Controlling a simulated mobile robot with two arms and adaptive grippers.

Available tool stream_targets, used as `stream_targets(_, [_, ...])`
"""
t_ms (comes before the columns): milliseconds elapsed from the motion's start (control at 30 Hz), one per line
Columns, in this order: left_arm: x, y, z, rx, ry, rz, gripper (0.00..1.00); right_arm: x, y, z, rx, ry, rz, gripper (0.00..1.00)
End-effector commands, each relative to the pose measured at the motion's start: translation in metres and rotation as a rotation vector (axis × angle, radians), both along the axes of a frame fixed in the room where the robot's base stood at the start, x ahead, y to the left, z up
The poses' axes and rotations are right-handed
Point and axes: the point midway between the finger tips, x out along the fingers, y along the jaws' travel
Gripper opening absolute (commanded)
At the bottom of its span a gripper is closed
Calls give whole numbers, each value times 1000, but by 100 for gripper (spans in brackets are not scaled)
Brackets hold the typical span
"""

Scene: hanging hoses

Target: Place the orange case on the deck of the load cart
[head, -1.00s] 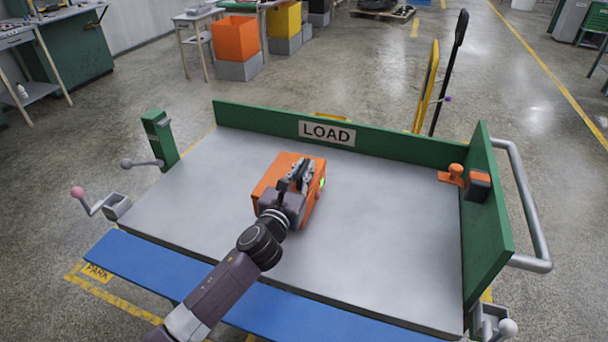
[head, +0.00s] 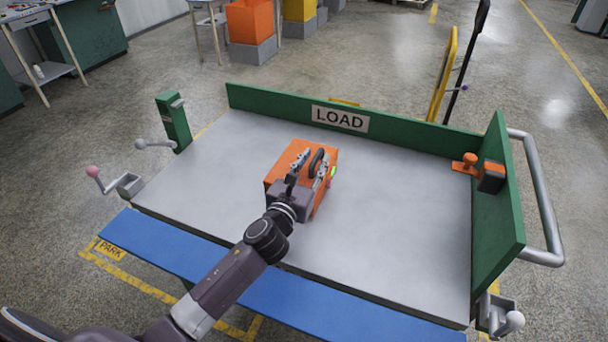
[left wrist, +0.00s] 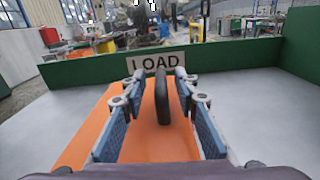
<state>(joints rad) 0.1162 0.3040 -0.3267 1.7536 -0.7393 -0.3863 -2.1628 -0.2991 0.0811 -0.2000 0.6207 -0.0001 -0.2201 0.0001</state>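The orange case (head: 279,177) rests on the grey deck (head: 400,220) of the load cart, near its middle. It has a black handle (head: 318,162) on top and a small green light on its right side. My left gripper (head: 310,165) is over the case. In the left wrist view its blue-padded fingers (left wrist: 161,78) stand apart on either side of the black handle (left wrist: 162,98), with a gap on each side. The case's orange top (left wrist: 150,145) shows beneath them. The case's underside is hidden. My right gripper is not in view.
A green back wall (head: 270,106) with a LOAD sign (head: 340,118) and a green right wall (head: 500,200) border the deck. An orange-and-black fitting (head: 490,178) sits by the right wall. A blue ledge (head: 300,305) runs along the front. Deck space is clear around the case.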

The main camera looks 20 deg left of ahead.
Motion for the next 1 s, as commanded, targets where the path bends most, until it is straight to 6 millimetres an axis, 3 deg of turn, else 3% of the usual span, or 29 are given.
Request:
stream_targets(300, [-64,2,0,0,2,-1,28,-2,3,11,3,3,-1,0])
stream_targets(500, [-90,3,0,0,1,0,28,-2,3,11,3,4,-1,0])
stream_targets(1000, [-100,4,1,0,0,1,28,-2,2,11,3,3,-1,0])
